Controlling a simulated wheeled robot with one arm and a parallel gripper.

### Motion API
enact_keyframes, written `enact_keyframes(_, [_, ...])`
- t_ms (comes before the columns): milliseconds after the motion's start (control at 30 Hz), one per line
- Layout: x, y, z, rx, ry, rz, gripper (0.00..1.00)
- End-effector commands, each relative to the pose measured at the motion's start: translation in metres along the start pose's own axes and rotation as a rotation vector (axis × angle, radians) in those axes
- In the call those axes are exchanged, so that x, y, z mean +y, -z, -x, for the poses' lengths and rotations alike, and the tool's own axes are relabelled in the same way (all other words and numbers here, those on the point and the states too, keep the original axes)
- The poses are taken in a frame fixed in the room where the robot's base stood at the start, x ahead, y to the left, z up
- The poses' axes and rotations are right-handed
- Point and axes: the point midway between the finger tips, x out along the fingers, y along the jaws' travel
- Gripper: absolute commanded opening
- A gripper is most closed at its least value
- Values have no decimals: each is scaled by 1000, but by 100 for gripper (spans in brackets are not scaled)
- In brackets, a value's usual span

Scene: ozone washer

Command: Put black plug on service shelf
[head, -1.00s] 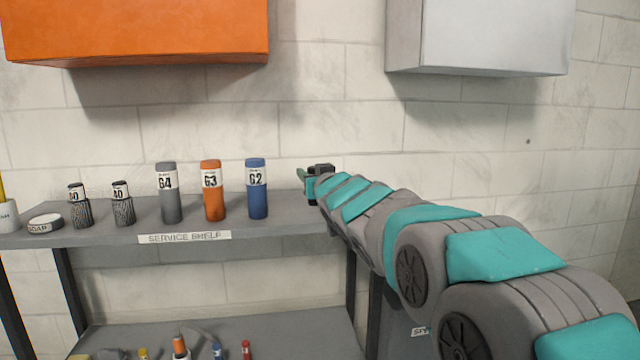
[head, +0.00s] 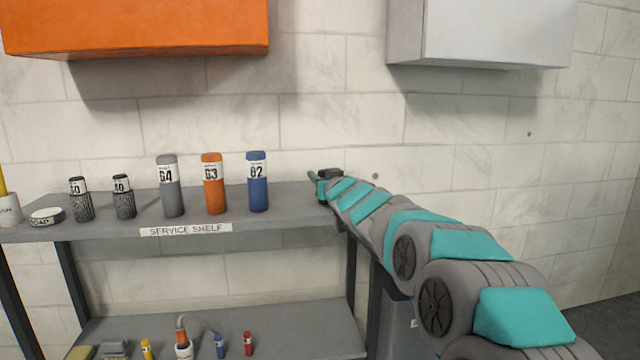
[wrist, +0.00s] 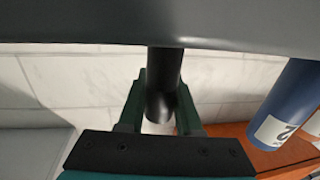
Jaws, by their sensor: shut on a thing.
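The black plug (wrist: 163,88) is a dark cylinder between the two green fingers of my gripper (wrist: 163,96) in the wrist view. My gripper is shut on it. The wrist picture is upside down, with the grey shelf across its top. The plug's far end meets the shelf band in that picture; I cannot tell whether it touches. In the head view my gripper (head: 322,184) is over the right end of the service shelf (head: 285,205), right of the blue bottle. The plug is not clear there.
On the shelf's upper board stand a blue bottle (head: 257,183), an orange bottle (head: 213,185), a grey bottle (head: 170,187), two small dark jars and a soap dish (head: 46,216). An orange cabinet (head: 135,25) and a grey cabinet (head: 485,32) hang above. Small items sit on the lower board.

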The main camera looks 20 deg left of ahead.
Motion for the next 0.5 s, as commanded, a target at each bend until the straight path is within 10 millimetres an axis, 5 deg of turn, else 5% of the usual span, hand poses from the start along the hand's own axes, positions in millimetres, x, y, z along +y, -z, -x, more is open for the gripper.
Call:
enact_keyframes(367, [0,-3,0,2,0,1,0])
enact_keyframes(400, [0,-2,0,2,0,1,37])
enact_keyframes(500, [0,-2,0,2,1,1,48])
